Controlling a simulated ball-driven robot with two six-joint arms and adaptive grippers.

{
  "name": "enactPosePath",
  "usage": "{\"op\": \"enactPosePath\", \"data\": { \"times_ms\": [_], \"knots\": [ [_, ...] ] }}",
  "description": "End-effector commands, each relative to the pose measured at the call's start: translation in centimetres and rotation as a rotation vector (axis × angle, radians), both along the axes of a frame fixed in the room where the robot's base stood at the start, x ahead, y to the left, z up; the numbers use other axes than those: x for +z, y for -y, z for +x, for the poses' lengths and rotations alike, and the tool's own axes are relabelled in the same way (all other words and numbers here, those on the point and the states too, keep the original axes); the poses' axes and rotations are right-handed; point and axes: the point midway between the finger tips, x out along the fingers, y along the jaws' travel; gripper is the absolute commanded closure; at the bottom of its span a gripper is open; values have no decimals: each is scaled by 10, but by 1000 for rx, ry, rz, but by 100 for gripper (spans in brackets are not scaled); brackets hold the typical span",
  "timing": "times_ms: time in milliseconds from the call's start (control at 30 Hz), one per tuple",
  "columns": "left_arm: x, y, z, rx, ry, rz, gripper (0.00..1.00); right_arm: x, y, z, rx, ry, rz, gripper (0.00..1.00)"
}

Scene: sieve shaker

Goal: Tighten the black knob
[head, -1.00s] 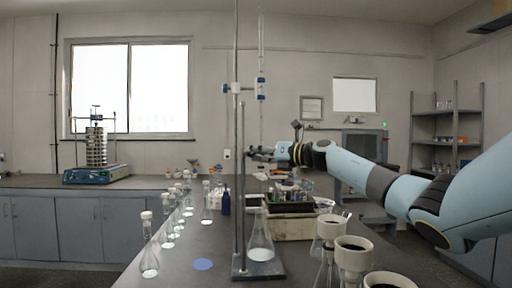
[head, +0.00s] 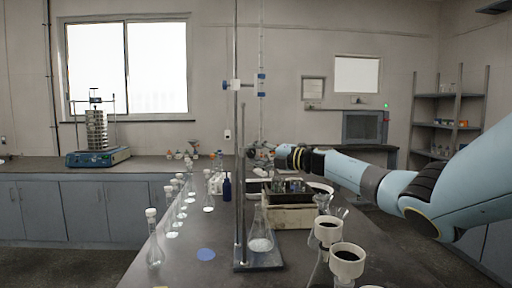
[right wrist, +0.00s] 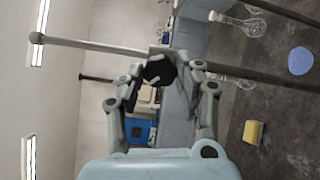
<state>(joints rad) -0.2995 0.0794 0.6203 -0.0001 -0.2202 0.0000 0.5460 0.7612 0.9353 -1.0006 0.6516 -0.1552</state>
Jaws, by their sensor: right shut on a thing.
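The black knob (right wrist: 158,70) shows in the right wrist view as a dark many-sided piece beside a rod. My right gripper (right wrist: 160,66) is shut on it, with one finger on each side. In the head view my right gripper (head: 257,157) is beside the grey rod (head: 242,190) of the stand, at about mid-height; the knob is too small to make out there. The rod also shows in the right wrist view (right wrist: 90,45), lying across the picture with its rounded end at left. My left gripper is not in view.
A flask (head: 261,235) stands on the stand's base (head: 258,262). Several white-capped flasks line the bench to the left. A black-topped box (head: 292,216) and white funnels (head: 347,262) are on the right. A sieve shaker (head: 98,157) stands on the back bench.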

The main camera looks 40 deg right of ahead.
Motion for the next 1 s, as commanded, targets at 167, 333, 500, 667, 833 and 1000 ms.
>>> {"op": "enactPosePath", "data": {
  "times_ms": [167,333,500,667,833,1000],
  "knots": [
    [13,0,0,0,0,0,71,2,2,0,-4,-27,113,98],
    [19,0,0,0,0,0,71,0,2,0,-3,-45,187,98],
    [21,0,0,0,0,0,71,0,2,0,-3,-54,227,98],
    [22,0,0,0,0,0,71,-1,2,0,-4,-58,242,98],
    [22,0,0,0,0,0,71,-1,2,-1,-4,-59,244,98],
    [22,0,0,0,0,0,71,-2,2,-1,-4,-59,244,98]
  ]
}}
